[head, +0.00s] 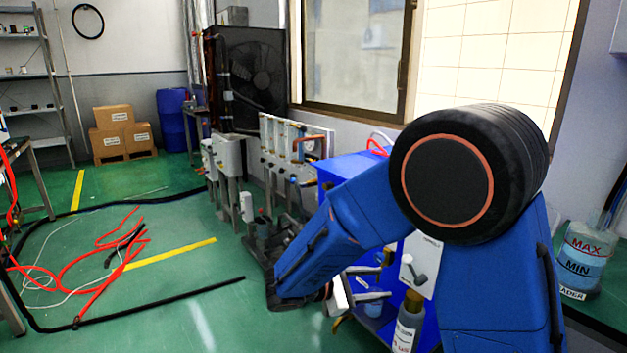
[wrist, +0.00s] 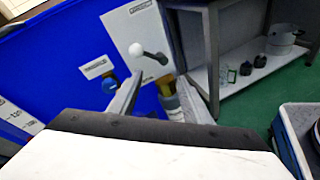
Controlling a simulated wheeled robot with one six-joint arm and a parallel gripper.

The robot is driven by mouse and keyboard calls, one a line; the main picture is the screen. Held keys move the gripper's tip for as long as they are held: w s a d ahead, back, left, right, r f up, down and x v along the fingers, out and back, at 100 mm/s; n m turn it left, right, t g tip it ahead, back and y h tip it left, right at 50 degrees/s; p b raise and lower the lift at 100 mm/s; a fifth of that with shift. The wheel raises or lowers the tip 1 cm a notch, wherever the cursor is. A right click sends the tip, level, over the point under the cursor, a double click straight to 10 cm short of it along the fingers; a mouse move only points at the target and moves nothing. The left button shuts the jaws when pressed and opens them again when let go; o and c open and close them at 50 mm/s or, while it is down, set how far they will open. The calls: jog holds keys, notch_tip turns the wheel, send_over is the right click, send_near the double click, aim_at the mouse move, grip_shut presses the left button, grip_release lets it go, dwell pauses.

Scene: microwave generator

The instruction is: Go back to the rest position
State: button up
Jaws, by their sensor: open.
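My gripper (wrist: 161,80) is open, with its two grey fingers apart in the wrist view. Nothing is seen held between them. Beyond the fingertips is a blue panel (wrist: 60,70) with a white plate and a ball-knobbed lever (wrist: 150,54). A bottle with a brass-coloured top (wrist: 170,100) shows between the fingers, partly hidden by the right one; I cannot tell how far off it is. In the head view my blue arm is bent and reaches down and left, with the gripper (head: 338,298) low in front of the blue unit, mostly hidden by the arm.
A container marked MAX and MIN (head: 585,262) stands on the bench at the right. Grey pump equipment (head: 285,145) lines the wall behind the arm. Red hoses (head: 95,262) and a black cable lie on the green floor at left. Cardboard boxes (head: 122,135) stand at the back.

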jog(key=s+d+r+m+g+y, duration=0.2)
jog(key=s+d+m+y, duration=0.4)
jog(key=s, duration=0.4)
jog(key=s+d+r+m+g+y, duration=0.1)
jog(key=s+d+m+g+y, duration=0.3)
jog(key=s+d, duration=0.5)
jog(key=s+a+r+m+t+y, duration=0.2)
jog(key=s+r+m+t+y, duration=0.1)
jog(key=s, duration=0.5)
jog(key=m+t+y, duration=0.1)
jog(key=m+t, duration=0.1)
jog(key=m, duration=0.1)
jog(key=shift+a+m, duration=0.15)
jog(key=shift+m, duration=0.25)
jog(key=shift+w+f, duration=0.1)
